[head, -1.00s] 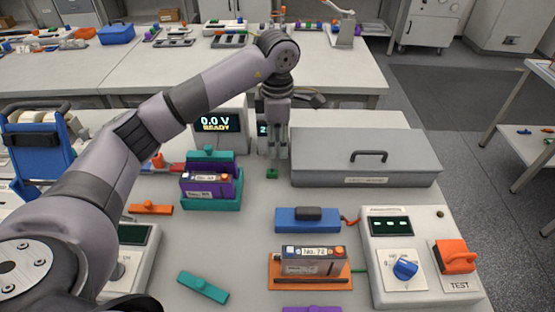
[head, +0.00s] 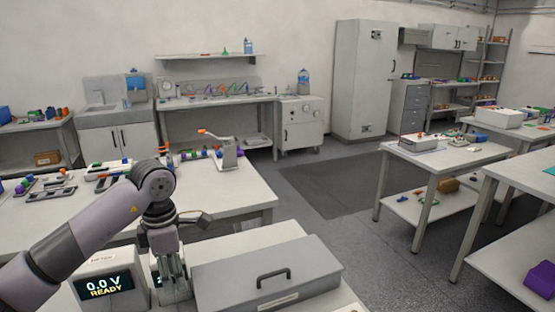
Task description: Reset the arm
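My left arm (head: 75,245) comes in from the lower left, bends at a grey elbow-like joint and points down. My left gripper (head: 174,290) hangs at its end, between the display box (head: 103,288) and the grey lidded case (head: 270,276). Its fingers point down at the back of the near bench. The angle does not show clearly whether they are apart or together, and I see nothing plainly held between them. My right arm and gripper are out of view. The display box reads 0.0 V READY.
A white table (head: 235,195) behind the gripper carries small parts and a lever press (head: 229,153). Open floor with a dark mat (head: 330,185) lies beyond. A two-shelf table (head: 445,157) stands at right. A tall grey cabinet (head: 362,80) stands at the back.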

